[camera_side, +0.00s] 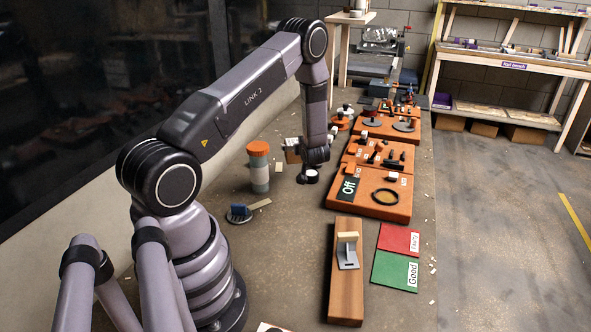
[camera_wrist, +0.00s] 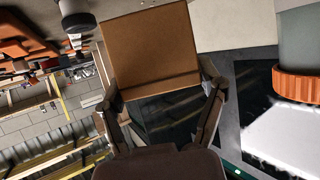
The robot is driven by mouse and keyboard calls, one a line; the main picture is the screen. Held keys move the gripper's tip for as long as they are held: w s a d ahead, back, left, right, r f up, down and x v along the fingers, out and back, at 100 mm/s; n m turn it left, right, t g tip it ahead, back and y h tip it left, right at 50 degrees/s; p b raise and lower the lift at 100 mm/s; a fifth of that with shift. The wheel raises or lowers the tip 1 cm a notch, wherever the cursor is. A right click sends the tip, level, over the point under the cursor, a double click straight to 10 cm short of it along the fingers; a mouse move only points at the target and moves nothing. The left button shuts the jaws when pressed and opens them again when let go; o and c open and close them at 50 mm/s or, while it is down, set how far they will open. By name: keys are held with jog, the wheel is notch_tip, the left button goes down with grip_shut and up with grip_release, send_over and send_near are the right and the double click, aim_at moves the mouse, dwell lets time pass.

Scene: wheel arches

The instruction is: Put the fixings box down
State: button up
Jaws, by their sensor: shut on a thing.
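The fixings box (camera_wrist: 150,45) is a plain brown cardboard box, large at the top middle of the wrist view. My gripper (camera_wrist: 158,88) has one finger on each side of its near end and is shut on it. In the side view the box (camera_side: 292,151) is small and partly hidden beside my wrist, over the bench near the orange-topped canister. My gripper (camera_side: 301,147) is hard to make out there. I cannot tell whether the box touches the bench.
The grey canister with an orange lid (camera_side: 258,167) stands close on the left. Orange boards (camera_side: 370,200) with parts lie to the right. A wooden block (camera_side: 346,290) and red (camera_side: 398,238) and green (camera_side: 394,271) mats are nearer.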

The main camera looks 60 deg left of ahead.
jog(key=s+d, duration=0.1)
jog(key=d, duration=0.1)
jog(key=s+d+n+g, duration=0.1)
jog(key=d, duration=0.2)
jog(key=s+d+g, duration=0.1)
jog(key=d, duration=0.2)
jog(key=shift+s+f+n, duration=0.1)
jog(key=shift+f+n, duration=0.15)
jog(key=shift+n, duration=0.05)
jog(key=s+d+r+n+g, duration=0.1)
jog(key=s+d+r+g, duration=0.1)
jog(key=s+d, duration=0.45)
jog(key=shift+t, duration=0.3)
jog(key=shift+w+d+f, duration=0.1)
jog(key=shift+d+f, duration=0.05)
jog(key=shift+f, duration=1.95)
jog(key=shift+w+d+f, duration=0.1)
jog(key=shift+f, duration=2)
jog(key=shift+f, duration=0.1)
jog(key=o, duration=1.2)
jog(key=shift+f, duration=0.1)
